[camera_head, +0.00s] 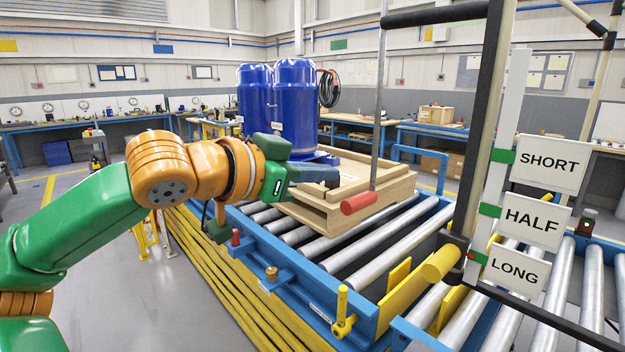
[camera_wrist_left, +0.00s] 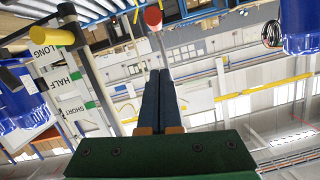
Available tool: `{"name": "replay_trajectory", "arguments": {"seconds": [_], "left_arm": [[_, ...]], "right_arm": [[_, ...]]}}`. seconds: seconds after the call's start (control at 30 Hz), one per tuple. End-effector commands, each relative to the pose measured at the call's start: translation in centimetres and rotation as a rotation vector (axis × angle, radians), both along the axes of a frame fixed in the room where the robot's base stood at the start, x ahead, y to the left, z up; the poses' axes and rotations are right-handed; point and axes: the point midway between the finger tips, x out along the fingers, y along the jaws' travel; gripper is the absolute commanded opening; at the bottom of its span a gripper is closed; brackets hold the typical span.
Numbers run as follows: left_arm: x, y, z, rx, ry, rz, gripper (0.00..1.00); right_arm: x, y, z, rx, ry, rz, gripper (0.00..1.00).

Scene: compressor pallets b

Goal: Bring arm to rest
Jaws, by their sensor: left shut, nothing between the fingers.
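My left arm, green and orange, comes in from the left in the head view. Its gripper (camera_head: 318,176) is shut and empty, held in the air above the near part of a wooden pallet (camera_head: 345,213). In the left wrist view the two dark fingers (camera_wrist_left: 159,75) lie together with nothing between them. That view is turned over, with the signs upside down. My right gripper is in neither view.
Blue compressors (camera_head: 295,100) stand on the pallet, which rests on a roller conveyor (camera_head: 350,250). A red handle (camera_head: 358,203) hangs on a rod close right of my gripper. A post with SHORT, HALF and LONG signs (camera_head: 531,222) stands at right. Open floor (camera_head: 185,290) lies left.

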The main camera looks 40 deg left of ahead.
Motion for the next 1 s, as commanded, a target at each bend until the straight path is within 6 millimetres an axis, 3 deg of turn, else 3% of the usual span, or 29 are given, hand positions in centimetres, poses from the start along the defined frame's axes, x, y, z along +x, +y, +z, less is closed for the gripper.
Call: {"name": "replay_trajectory", "arguments": {"seconds": [0.2,0.63,0.7,0.77,0.87,0.9,0.97,1.0], "left_arm": [[-1.9,0.0,0.5,0.000,-0.001,0.001,0.00],[-1.9,0.1,0.6,0.000,-0.001,0.001,0.00],[-1.2,0.5,0.4,-0.018,-0.006,0.000,0.00],[0.8,2.1,-0.3,-0.065,-0.020,0.005,0.00],[6.4,7.2,-4.9,-0.177,-0.029,0.070,0.00],[8.4,9.4,-8.1,-0.211,-0.014,0.113,0.00],[10.5,12.0,-13.7,-0.242,0.025,0.178,0.00],[11.3,13.4,-17.7,-0.251,0.060,0.220,0.00]], "right_arm": [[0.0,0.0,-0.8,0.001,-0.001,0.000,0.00],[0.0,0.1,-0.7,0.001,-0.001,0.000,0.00],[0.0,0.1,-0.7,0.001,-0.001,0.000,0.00],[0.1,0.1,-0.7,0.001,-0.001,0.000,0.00],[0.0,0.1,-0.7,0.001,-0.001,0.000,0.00],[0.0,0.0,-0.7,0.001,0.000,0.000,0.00],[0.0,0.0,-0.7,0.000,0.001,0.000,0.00],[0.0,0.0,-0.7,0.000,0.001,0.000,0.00]]}}
